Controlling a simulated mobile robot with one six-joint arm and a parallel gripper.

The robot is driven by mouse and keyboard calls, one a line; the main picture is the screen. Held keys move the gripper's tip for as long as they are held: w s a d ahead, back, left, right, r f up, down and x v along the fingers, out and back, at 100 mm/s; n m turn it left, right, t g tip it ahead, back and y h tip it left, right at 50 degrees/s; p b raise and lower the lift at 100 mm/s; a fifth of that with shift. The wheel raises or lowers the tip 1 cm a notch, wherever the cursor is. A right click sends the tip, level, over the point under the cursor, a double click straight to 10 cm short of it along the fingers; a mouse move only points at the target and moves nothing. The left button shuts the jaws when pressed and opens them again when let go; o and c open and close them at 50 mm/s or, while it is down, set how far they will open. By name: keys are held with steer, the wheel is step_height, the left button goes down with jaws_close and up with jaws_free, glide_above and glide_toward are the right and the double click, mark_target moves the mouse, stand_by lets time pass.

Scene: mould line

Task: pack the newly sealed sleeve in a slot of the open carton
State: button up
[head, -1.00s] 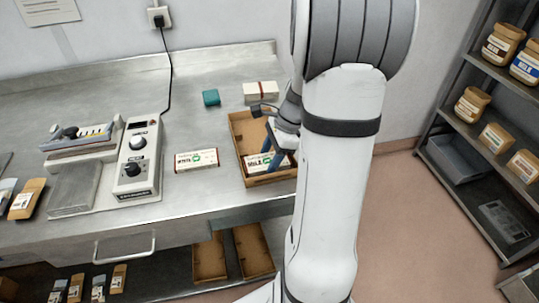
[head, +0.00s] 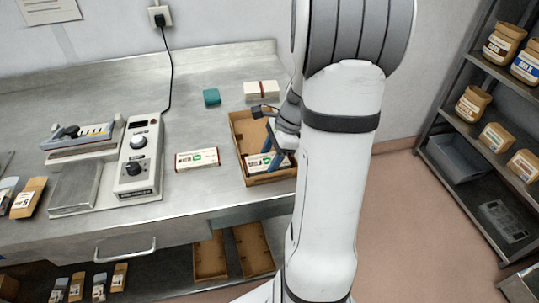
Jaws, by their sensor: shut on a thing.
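The open carton (head: 236,139) is a brown box on the steel bench, partly covered by my arm. A white sleeve with a green mark (head: 256,166) is inside its front part, close to the front wall. My gripper (head: 270,160) reaches down into the carton, its blue fingers at this sleeve and shut on it. My arm hides the sleeve's right end, and I cannot tell whether the sleeve touches the carton floor. Another white sleeve with a green mark (head: 197,159) lies on the bench left of the carton.
The sealing machine (head: 138,160) with its knobs stands to the left. Empty brown cartons (head: 210,258) are on the shelf below. A rack with jars (head: 473,104) stands at right.

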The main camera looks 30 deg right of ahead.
steer(key=o, duration=1)
steer(key=v, duration=0.7)
steer(key=shift+s+d+r, duration=0.1)
steer(key=shift+d+r, duration=0.1)
steer(key=shift+r, duration=0.15)
steer(key=s+a+r+n+h, duration=0.1)
steer(key=s+a+n, duration=0.2)
steer(key=a+n, duration=0.2)
steer(key=s+a+r+n+t+h, duration=0.1)
steer(key=s+a+n, duration=0.3)
steer(key=n, duration=0.5)
steer(key=s+a+r+n+h, duration=0.1)
steer(key=s+a+n+h, duration=0.1)
steer(key=s+a+n, duration=0.2)
steer(key=shift+s+a+r+n+t, duration=0.1)
steer(key=shift+a+r+n+t, duration=0.1)
steer(key=shift+a+n, duration=0.6)
steer(key=shift+s+a+r+n+t, duration=0.1)
steer(key=shift+a+r+n, duration=0.1)
steer(key=shift+a+n, duration=0.6)
